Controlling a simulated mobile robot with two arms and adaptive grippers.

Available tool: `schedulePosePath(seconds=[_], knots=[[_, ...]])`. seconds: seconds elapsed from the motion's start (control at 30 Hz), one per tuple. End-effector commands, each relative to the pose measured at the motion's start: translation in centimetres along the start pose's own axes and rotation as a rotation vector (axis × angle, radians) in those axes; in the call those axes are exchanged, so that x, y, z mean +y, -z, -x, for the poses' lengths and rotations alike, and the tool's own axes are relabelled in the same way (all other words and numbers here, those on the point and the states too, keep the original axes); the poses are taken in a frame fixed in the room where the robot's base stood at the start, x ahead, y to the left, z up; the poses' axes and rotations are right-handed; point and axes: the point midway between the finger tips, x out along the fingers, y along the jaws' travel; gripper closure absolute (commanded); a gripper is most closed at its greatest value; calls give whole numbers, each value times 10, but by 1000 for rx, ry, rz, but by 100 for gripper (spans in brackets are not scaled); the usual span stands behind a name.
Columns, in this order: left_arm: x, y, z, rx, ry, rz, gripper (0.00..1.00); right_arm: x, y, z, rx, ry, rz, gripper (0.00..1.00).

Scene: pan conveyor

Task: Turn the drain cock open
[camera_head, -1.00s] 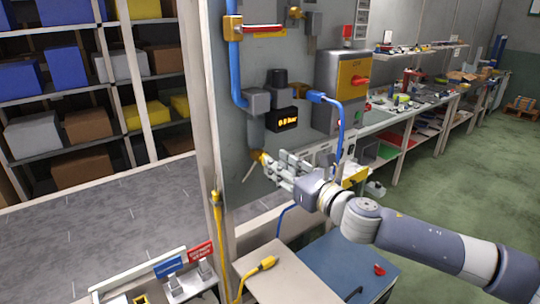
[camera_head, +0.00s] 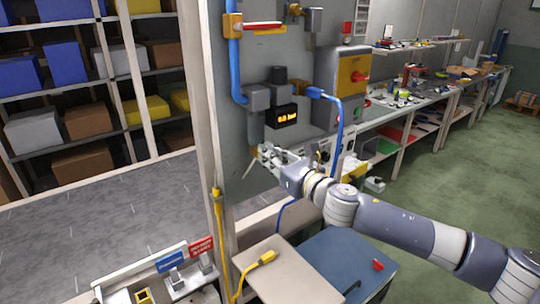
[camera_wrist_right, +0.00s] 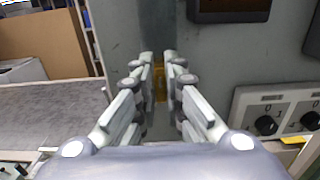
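The drain cock is a small yellow piece at the bottom of the grey filter bowl (camera_head: 255,128) on the grey panel. In the head view my right gripper mostly hides it. In the right wrist view the yellow drain cock (camera_wrist_right: 160,82) shows between the two fingers, and the gap is narrow and filled by yellow. My right gripper (camera_head: 262,154) is at the cock, just below the bowl, its fingers closed in on either side of it; it also shows in the right wrist view (camera_wrist_right: 159,62). A thin pale tube hangs below the cock. My left gripper is not in view.
A black gauge with an orange readout (camera_head: 282,116) sits right of the bowl. A blue hose (camera_head: 339,125) hangs close by the gripper. A grey box with a red switch (camera_head: 340,85) is to the right. Control knobs (camera_wrist_right: 266,126) are right of the fingers. A blue-topped cabinet (camera_head: 345,262) stands below.

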Motion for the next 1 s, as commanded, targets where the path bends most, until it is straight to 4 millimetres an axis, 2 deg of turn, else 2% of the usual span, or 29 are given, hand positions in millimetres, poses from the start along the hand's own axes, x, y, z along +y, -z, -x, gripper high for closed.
schedulePosePath(seconds=[0.27,0.47,1.0], knots=[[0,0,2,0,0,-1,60,-1,-1,0,-1,1,-29,100],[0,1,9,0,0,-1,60,-2,-2,0,0,1,-127,100],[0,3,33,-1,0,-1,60,-8,-1,0,-2,1,-616,100]])
